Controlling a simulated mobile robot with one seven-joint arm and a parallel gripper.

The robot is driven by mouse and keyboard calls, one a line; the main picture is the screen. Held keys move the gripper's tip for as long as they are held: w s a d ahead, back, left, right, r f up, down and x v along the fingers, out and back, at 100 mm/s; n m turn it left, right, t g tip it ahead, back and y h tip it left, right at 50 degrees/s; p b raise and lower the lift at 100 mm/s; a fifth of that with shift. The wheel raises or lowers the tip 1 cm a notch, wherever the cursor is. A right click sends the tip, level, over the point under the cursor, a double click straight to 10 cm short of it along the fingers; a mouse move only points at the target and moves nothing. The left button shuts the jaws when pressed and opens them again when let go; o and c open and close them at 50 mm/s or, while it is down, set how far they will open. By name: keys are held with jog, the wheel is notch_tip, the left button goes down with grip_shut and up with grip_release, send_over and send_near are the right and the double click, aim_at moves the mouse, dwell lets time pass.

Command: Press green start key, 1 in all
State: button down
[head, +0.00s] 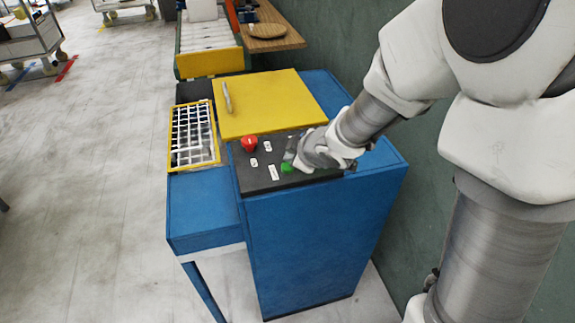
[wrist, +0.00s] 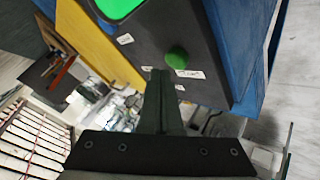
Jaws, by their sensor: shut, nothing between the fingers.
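The green start key (head: 286,168) is a small green knob on the dark control panel (head: 262,180) at the front of the blue press. It also shows in the wrist view (wrist: 177,57), just beyond and slightly right of my fingertips. My gripper (head: 291,154) is over the panel right by the key, with its fingers shut and empty. In the wrist view the shut fingers (wrist: 160,73) point toward the panel. I cannot tell whether they touch the key.
A red mushroom button (head: 249,143) sits left of the key, with small white labels nearby. A yellow plate (head: 265,103) lies behind the panel, and a yellow-framed grid tray (head: 193,135) is at the left. A bright green shape (wrist: 117,6) shows at the wrist view's top.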

dwell(0.5)
jog(key=shift+f+b, duration=0.4)
jog(key=shift+f, duration=0.05)
jog(key=shift+f+b, duration=0.5)
dwell(0.5)
jog(key=shift+r, duration=0.1)
jog(key=shift+r+p, duration=0.85)
jog(key=shift+p, duration=0.1)
